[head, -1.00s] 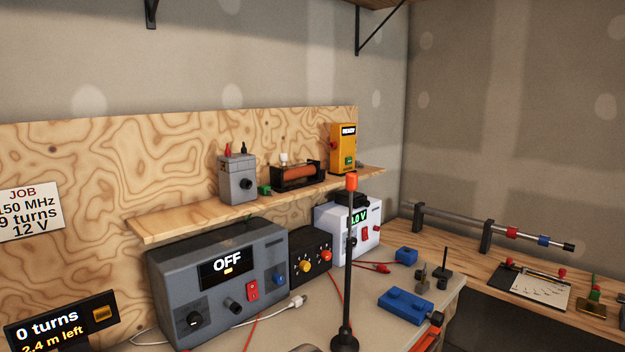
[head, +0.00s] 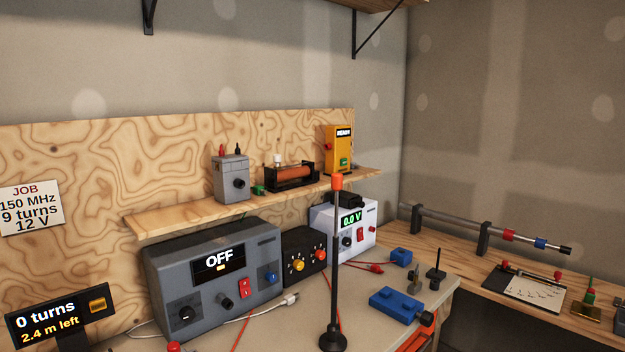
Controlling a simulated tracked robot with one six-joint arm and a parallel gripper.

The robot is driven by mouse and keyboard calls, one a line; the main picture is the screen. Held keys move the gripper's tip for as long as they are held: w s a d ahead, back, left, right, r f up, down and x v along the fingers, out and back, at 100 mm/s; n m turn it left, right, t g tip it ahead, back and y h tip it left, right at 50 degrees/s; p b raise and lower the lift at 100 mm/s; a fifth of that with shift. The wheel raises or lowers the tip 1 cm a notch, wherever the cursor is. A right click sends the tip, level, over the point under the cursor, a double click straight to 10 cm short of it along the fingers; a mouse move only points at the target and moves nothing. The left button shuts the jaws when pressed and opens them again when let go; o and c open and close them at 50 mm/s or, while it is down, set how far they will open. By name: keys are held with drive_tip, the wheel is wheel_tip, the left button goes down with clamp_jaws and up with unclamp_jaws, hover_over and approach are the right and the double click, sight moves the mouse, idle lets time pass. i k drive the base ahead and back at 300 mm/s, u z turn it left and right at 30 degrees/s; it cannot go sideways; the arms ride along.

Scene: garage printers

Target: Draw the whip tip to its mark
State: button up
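A long grey rod (head: 452,223), which looks like the whip, lies level across dark upright brackets (head: 485,239) on the right-hand bench. It has a red band (head: 508,235), a blue band (head: 541,243) and a dark end piece (head: 564,250) at its right end. I cannot tell which band is the mark. A separate black upright rod with an orange cap (head: 337,182) stands in the foreground on a round black base. My gripper is not in view.
The front bench holds a grey unit reading OFF (head: 216,269), a white supply reading 0.0 V (head: 343,230) and a blue block (head: 402,303). A display (head: 60,318) reads 0 turns, 2.4 m left.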

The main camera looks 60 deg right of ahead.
sight(337, 178)
drive_tip(key=u, duration=0.05)
drive_tip(key=k, duration=1.3)
drive_tip(key=z, duration=0.55)
drive_tip(key=i, duration=1)
drive_tip(key=z, duration=0.05)
